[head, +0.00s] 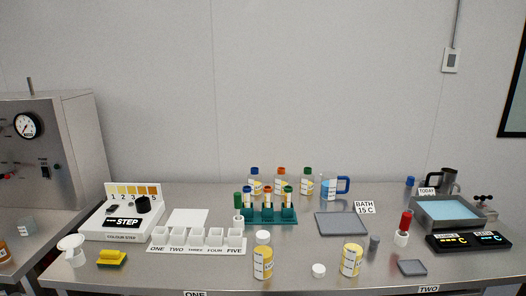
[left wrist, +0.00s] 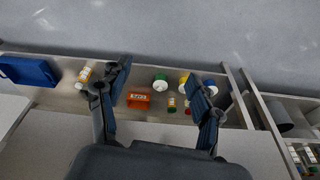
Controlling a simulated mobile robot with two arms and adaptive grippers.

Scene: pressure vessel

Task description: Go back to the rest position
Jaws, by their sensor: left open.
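My left gripper (left wrist: 158,85) shows only in the left wrist view. Its two dark fingers are spread wide apart, with nothing held between them. Beyond the fingers, on a surface lower down and apart from them, lie an orange box (left wrist: 138,100) and several small bottles or caps. The head view shows neither of my grippers. My right gripper is in no view.
In the head view a steel bench (head: 330,275) carries a teal tube rack (head: 270,216), a white cup row (head: 198,249), a colour-step unit (head: 122,225) and a water bath (head: 447,212). A steel gauge cabinet (head: 60,150) stands left. A blue bin (left wrist: 28,71) shows in the left wrist view.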

